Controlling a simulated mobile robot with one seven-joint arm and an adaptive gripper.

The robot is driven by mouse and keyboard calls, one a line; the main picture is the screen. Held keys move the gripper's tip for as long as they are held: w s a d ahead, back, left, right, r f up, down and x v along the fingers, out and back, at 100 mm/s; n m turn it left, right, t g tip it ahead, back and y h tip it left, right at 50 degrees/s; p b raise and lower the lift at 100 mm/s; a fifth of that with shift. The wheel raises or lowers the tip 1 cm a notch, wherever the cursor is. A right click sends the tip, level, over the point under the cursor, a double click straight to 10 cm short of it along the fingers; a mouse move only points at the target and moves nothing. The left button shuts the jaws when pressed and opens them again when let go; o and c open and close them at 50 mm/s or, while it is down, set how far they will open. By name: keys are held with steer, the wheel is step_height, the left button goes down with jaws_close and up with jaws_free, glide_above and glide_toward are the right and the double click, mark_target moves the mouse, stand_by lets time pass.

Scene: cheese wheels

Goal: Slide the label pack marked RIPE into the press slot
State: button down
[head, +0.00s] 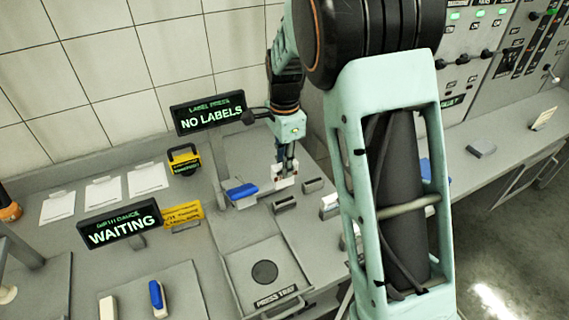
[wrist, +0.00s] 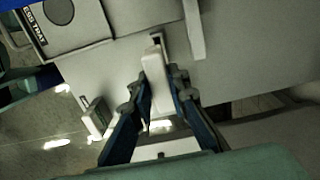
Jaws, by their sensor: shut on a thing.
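My gripper (head: 287,165) reaches down over the grey bench at the label press. It is shut on a white label pack (head: 284,183). In the wrist view the pale pack (wrist: 156,72) stands between the two blue fingers. The pack's far end is at a small dark slot (wrist: 156,38) in the grey surface; I cannot tell whether it is inside the slot or just above it. No lettering on the pack is readable, so the RIPE mark cannot be confirmed. The label press sign (head: 211,115) reads NO LABELS.
A blue-handled piece (head: 242,190) lies left of my gripper. Small grey holders (head: 284,204) and a pale block (head: 329,203) stand close to its right and front. The press tray (head: 238,278) is at the front. A WAITING sign (head: 120,225) stands at left.

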steer(key=shift+f+b, duration=1.5)
steer(key=shift+f, duration=1.1)
steer(key=shift+f+b, duration=1.45)
steer(key=shift+f, duration=1.15)
steer(key=c, duration=1.8)
jaws_free()
steer(key=shift+o, duration=0.2)
step_height(320, 180, up, 12)
steer(key=shift+r, duration=0.1)
